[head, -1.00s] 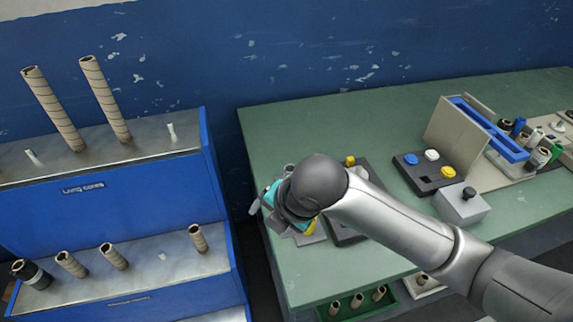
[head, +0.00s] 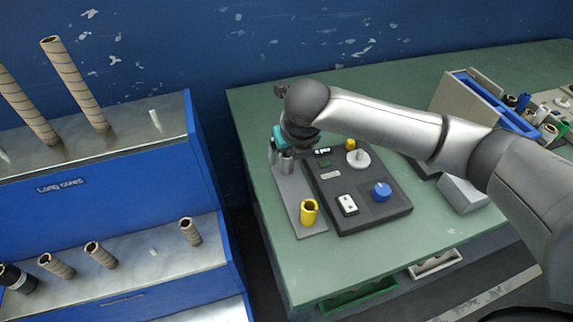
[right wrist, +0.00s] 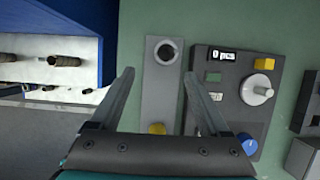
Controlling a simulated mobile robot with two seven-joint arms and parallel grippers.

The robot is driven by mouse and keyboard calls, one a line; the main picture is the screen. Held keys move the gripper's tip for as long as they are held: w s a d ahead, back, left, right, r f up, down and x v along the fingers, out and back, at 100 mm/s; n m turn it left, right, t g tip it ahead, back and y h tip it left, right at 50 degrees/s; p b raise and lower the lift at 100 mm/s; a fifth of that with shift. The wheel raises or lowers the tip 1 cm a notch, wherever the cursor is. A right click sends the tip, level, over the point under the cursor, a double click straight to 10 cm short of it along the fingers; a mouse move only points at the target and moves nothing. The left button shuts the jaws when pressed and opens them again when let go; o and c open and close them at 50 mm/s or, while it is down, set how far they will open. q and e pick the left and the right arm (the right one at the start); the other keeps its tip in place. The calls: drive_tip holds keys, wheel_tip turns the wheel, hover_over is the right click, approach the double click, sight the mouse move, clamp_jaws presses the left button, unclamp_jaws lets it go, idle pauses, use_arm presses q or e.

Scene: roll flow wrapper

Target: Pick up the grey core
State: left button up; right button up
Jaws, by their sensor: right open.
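The grey core (right wrist: 167,52) is a short tube seen almost end-on in the right wrist view, with a dark hole. It stands at one end of a light grey plate (right wrist: 162,95). My right gripper (right wrist: 158,73) is open and empty, its two fingers spread on either side of the plate. The core lies just past the fingertips, roughly between their lines, with no visible contact. In the head view the gripper hangs over the far end of the plate (head: 290,194), partly hiding that end. My left gripper is not in view.
A yellow core (head: 310,212) stands at the plate's near end. Beside it is a dark control panel (head: 362,208) with a blue knob (head: 381,191). A blue rack (head: 110,185) with brown cores stands left. The green table (head: 430,212) is clear in front.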

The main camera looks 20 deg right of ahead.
sight(288, 158)
drive_tip(key=shift+x, duration=1.2)
drive_tip(key=f, duration=0.1)
drive_tip(key=w+f+b, duration=0.2)
drive_tip(key=shift+w+d+f, duration=0.15)
drive_tip(key=shift+d, duration=0.15)
drive_tip(key=shift+w+f, duration=0.25)
drive_tip(key=shift+f, duration=0.25)
drive_tip(key=shift+c, duration=0.2)
drive_tip(key=shift+c, duration=0.8)
clamp_jaws()
